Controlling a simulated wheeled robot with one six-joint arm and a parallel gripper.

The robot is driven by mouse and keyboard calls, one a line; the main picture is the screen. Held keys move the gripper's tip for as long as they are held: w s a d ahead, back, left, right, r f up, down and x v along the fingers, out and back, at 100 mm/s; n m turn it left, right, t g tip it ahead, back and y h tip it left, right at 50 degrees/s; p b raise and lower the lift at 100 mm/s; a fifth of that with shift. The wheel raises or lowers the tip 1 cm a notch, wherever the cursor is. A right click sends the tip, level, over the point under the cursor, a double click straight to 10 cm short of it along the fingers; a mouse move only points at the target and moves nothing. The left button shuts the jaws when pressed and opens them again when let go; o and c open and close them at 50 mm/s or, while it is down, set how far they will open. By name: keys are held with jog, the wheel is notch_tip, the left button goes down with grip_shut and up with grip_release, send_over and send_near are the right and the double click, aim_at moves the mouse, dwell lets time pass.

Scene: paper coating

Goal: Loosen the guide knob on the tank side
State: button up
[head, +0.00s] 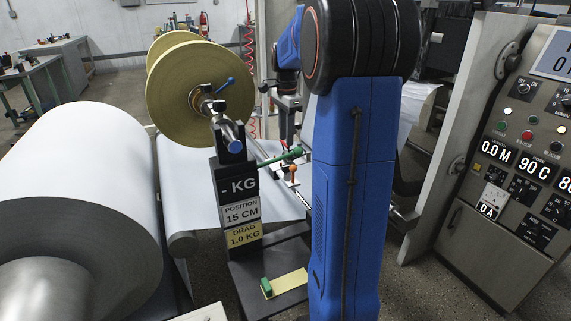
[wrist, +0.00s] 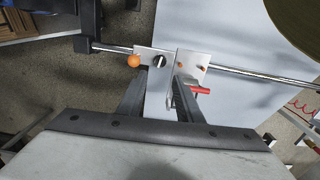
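In the wrist view a guide bracket of pale plates (wrist: 187,62) sits on a shiny cross rod (wrist: 250,75). A round orange knob (wrist: 134,61) is at its left end, with a dark round part beside it and small orange pieces on the right plate. In the head view an orange knob (head: 293,168) shows below my gripper (head: 288,128). I cannot tell which knob is on the tank side.
A green handle (head: 283,157) lies close to my gripper in the head view. A red lever (wrist: 201,90) is beside the right finger. A yellow roll (head: 188,90), a large white roll (head: 75,190) and a control panel (head: 515,160) stand around.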

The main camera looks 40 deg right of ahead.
aim_at(287, 166)
notch_tip(287, 166, down, 12)
jog(key=shift+r, duration=0.2)
dwell(0.4)
jog(key=c, duration=0.8)
